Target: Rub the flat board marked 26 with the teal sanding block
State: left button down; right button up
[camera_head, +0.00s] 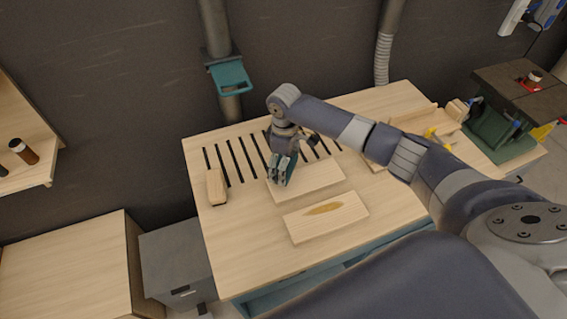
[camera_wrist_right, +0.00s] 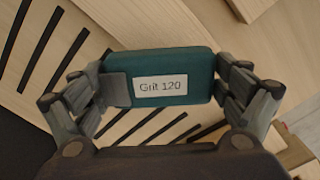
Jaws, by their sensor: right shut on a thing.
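My right gripper (camera_head: 281,172) is shut on the teal sanding block (camera_wrist_right: 203,63), which bears a white label reading "Grit 120" in the right wrist view. In the head view the block (camera_head: 287,172) is low at the left end of a flat pale board (camera_head: 318,177). I cannot tell whether it touches the board. A second board (camera_head: 342,221) lies nearer the front edge, with a brown patch in its middle. No number 26 is readable on either board. My left gripper is not in view.
The boards lie on a wooden workbench (camera_head: 236,245) with dark slots along its back left. A small wooden block (camera_head: 216,187) lies at the left. Yellow items (camera_head: 432,133) and a green machine (camera_head: 500,130) are at the right. The bench's front left is clear.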

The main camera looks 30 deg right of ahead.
jog(key=shift+a+r+p, duration=0.1)
jog(key=shift+r+p, duration=0.3)
jog(key=shift+r, duration=0.3)
jog(key=shift+w+r, duration=0.15)
jog(key=shift+w+a+r, duration=0.1)
jog(key=shift+r, duration=0.25)
jog(key=shift+s+r, duration=0.2)
jog(key=shift+r, duration=0.3)
jog(key=shift+s+r, duration=0.1)
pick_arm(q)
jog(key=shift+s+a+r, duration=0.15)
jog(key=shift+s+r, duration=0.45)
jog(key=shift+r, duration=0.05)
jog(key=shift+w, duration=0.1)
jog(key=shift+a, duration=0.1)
